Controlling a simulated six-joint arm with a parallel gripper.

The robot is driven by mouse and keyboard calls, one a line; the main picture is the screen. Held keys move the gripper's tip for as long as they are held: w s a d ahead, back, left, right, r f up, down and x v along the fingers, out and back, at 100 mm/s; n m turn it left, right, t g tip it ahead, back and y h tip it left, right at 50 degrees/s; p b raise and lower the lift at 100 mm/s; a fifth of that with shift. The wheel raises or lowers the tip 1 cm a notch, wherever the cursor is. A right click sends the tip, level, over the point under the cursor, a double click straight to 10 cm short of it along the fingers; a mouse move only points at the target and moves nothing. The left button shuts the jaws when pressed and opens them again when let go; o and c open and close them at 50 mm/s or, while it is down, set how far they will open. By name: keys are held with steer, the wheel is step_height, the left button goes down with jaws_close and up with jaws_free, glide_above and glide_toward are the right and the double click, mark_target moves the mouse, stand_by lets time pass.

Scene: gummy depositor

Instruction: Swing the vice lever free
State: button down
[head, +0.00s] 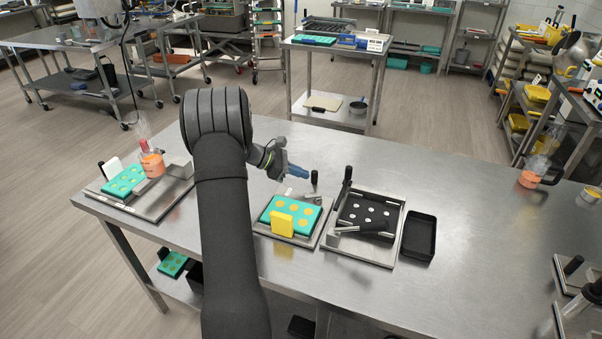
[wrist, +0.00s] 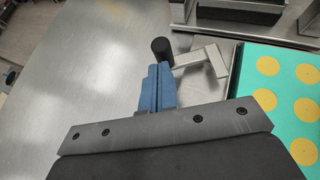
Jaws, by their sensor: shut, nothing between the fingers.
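The vice lever is a metal arm (wrist: 203,62) with an upright black knob (wrist: 162,48) at its end, beside the teal mould (wrist: 275,85). In the head view the knob (head: 314,177) stands at the back right of the mould (head: 291,214). My gripper (wrist: 158,67) has its blue fingers closed together, with nothing between them. Its tips are right by the knob in the wrist view; I cannot tell whether they touch it. In the head view my gripper (head: 307,175) is just left of the knob, above the table.
A yellow block (head: 282,224) stands at the mould's front edge. To the right is a metal fixture (head: 395,205) with a black plate and an upright black handle (head: 347,174), then a black tray (head: 420,236). Another teal mould (head: 124,181) and an orange-filled beaker (head: 152,164) are left.

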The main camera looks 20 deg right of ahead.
steer(key=a, duration=0.1)
steer(key=w+a, duration=0.1)
steer(key=a, duration=0.1)
steer(key=w+a, duration=0.1)
steer(key=shift+a+r, duration=0.25)
steer(key=shift+r, duration=0.05)
steer(key=v, duration=0.8)
steer(key=shift+w+a+r, duration=0.15)
steer(key=shift+w+r, duration=0.05)
steer(key=shift+w, duration=0.2)
steer(key=x, duration=0.4)
steer(key=s+x, duration=0.1)
steer(key=x, duration=0.3)
steer(key=r+x, duration=0.1)
steer(key=x, duration=0.3)
steer(key=shift+s+d, duration=0.25)
steer(key=shift+d, duration=0.15)
steer(key=shift+s+d, duration=0.2)
steer(key=shift+d, duration=0.3)
steer(key=shift+a, duration=0.1)
